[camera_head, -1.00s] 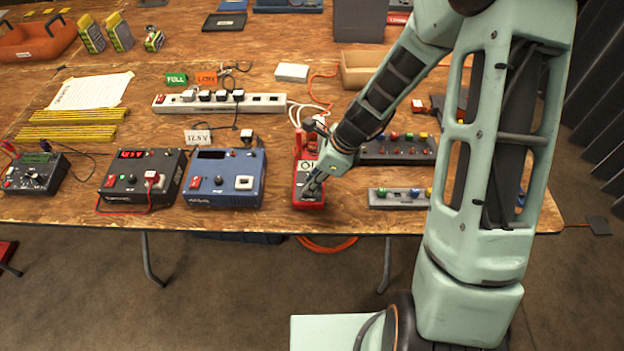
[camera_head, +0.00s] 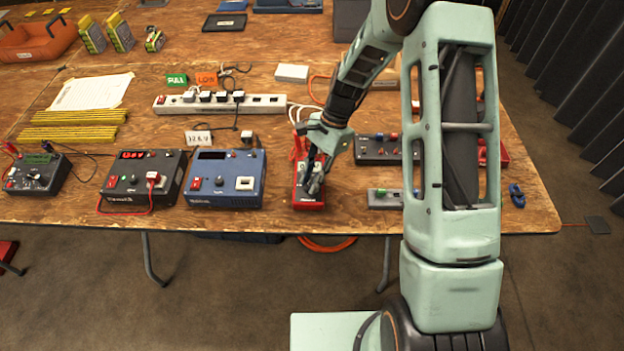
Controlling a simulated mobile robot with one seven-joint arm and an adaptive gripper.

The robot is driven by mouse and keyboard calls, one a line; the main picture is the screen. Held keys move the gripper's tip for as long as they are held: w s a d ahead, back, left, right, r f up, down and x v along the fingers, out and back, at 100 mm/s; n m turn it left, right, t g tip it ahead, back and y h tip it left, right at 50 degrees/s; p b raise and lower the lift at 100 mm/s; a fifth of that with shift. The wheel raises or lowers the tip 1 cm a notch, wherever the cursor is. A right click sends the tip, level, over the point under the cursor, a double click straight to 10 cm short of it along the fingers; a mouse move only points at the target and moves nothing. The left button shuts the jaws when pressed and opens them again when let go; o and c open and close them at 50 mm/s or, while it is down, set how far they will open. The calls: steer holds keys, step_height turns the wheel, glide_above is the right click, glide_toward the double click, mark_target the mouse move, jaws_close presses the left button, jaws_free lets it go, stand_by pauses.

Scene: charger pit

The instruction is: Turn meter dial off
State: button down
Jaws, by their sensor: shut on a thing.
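The red meter (camera_head: 309,203) lies near the table's front edge, at the middle of the view. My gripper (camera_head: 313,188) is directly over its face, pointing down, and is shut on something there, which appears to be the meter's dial. The fingers hide the dial, so its setting cannot be read. The lower red rim of the meter shows in front of the fingers.
A blue power unit (camera_head: 226,191) and a black unit (camera_head: 128,192) stand left of the meter. A white power strip (camera_head: 262,104) lies behind. A grey block with knobs (camera_head: 384,200) is close on the right. My arm hides part of the table's right side.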

steer(key=n, duration=0.2)
steer(key=n+g+h, duration=0.1)
steer(key=n, duration=0.1)
steer(key=shift+w+a+n+b, duration=0.15)
steer(key=shift+n+b, duration=0.15)
steer(key=shift+b, duration=0.05)
steer(key=shift+a+n+h+b, duration=0.15)
steer(key=shift+n+h, duration=0.4)
steer(key=shift+n, duration=0.6)
steer(key=shift+a+n+h+b, duration=0.15)
steer(key=shift+n+h, duration=0.4)
steer(key=shift+n, duration=0.6)
steer(key=c, duration=1.8)
jaws_free()
steer(key=shift+o, duration=0.2)
steer(key=shift+d, duration=0.1)
steer(key=v, duration=1.2)
steer(key=shift+w, duration=0.3)
